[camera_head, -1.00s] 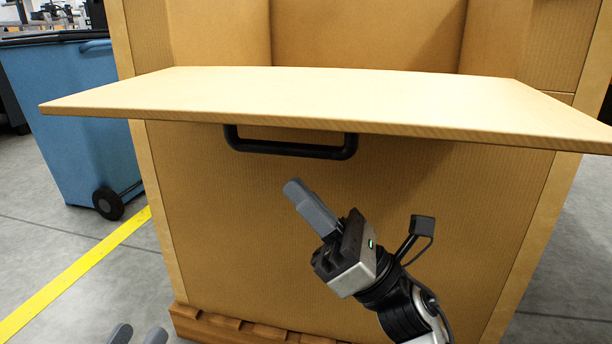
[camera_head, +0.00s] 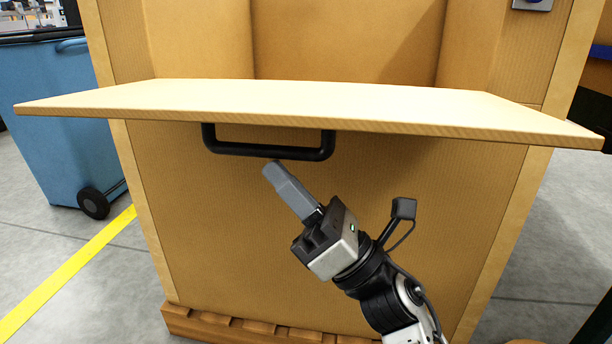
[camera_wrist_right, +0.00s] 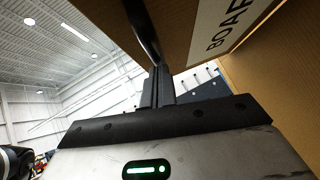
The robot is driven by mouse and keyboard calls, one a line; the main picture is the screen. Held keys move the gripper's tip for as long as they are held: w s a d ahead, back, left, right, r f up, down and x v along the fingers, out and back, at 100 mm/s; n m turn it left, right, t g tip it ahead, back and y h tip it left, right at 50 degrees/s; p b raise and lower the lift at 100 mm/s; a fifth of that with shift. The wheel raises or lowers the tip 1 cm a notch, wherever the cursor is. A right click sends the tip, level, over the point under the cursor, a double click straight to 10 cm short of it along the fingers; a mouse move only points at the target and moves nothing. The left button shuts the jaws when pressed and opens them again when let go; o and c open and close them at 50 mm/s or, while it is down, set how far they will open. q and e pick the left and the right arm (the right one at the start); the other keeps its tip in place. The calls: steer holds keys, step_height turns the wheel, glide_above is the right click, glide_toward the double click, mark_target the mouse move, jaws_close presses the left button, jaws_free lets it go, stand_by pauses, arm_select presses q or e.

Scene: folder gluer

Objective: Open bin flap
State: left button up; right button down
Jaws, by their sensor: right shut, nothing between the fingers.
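The bin flap (camera_head: 310,103) is a pale wooden panel that juts out level from the front of the large cardboard-brown bin (camera_head: 330,220). Its black bar handle (camera_head: 268,151) hangs below the flap's front edge. My right gripper (camera_head: 273,172) is shut and empty, its grey fingers pointing up and left, with the tips just under the handle in the head view. I cannot tell whether they touch it. In the right wrist view the shut fingers (camera_wrist_right: 158,88) point up at the black handle (camera_wrist_right: 143,30), which passes close to the tips. My left gripper is not in view.
A blue wheeled bin (camera_head: 65,125) stands at the left. A yellow floor line (camera_head: 65,275) runs beside the brown bin, which has a wooden base (camera_head: 235,326). Grey floor is clear at the right. In the wrist view, part of a printed label (camera_wrist_right: 225,30) shows near the handle.

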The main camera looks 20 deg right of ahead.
steer(key=shift+a+r+m+h+p, duration=0.15)
steer(key=shift+r+m+h+p, duration=0.25)
steer(key=shift+r, duration=0.25)
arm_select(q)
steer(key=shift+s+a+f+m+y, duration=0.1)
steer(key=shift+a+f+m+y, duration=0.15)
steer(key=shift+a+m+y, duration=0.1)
arm_select(e)
steer(key=shift+f, duration=0.1)
arm_select(q)
steer(key=shift+b, duration=0.3)
arm_select(e)
steer(key=shift+f, duration=0.1)
